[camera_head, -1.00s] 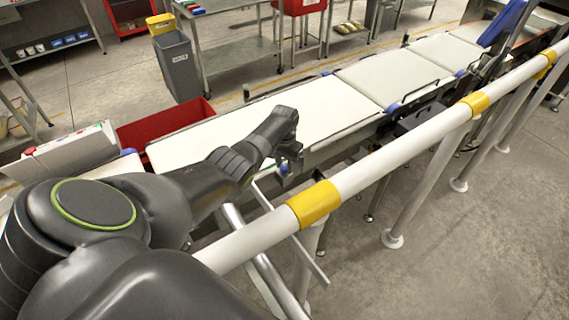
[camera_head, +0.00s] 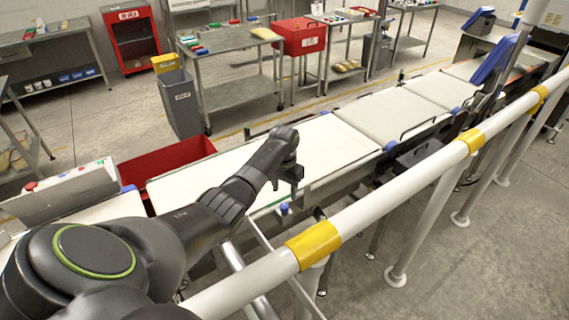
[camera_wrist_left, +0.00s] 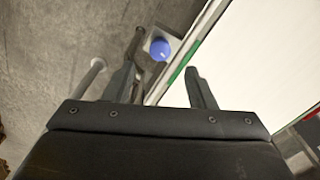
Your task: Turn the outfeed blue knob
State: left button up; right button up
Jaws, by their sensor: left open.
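A round blue knob (camera_head: 284,208) sits on the near side of the white belt, just below my left gripper (camera_head: 295,192). In the left wrist view the same blue knob (camera_wrist_left: 159,49) shows on a pale mount beside the belt edge, beyond the gap between the fingertips (camera_wrist_left: 160,70). My left gripper is open and empty, its fingers pointing down and apart from the knob. The pictures do not label which knob is the outfeed one. My right gripper is not in view.
A white rail with yellow bands (camera_head: 400,175) runs along the near side of the belt (camera_head: 335,140). More blue knobs (camera_head: 390,146) sit farther along the conveyor. A red bin (camera_head: 170,172) and grey bin (camera_head: 180,103) stand behind.

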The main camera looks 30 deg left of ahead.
pick_arm(q)
notch_tip(320, 180, up, 11)
jog(key=b, duration=0.1)
jog(key=shift+f+b, duration=0.2)
jog(key=shift+b, duration=0.15)
